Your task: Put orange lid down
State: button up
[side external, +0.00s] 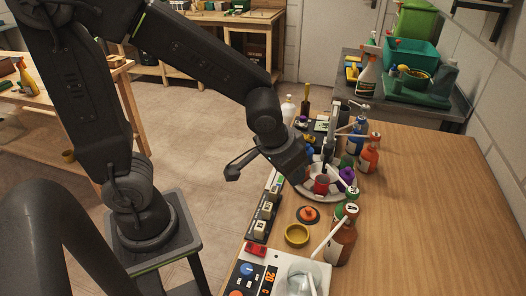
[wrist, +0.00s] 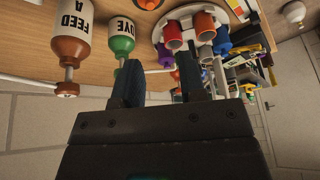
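The fingertips are hard to make out in the side external view.
A brown bottle (side external: 342,243) and a green-capped bottle stand right of the lid, with white spouts reaching leftward. Blue and orange bottles (side external: 369,158) stand farther back. A panel with knobs (side external: 258,277) and a glass jar (side external: 301,279) are at the front. The table's right side is clear.

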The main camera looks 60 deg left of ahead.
jog(key=s+a+r+m+t, duration=0.1)
jog(key=s+a+r, duration=0.2)
jog(key=s+r, duration=0.6)
jog(key=shift+s+a+r+h, duration=0.3)
jog(key=shift+s+r+h, duration=0.05)
jog(key=shift+h, duration=0.05)
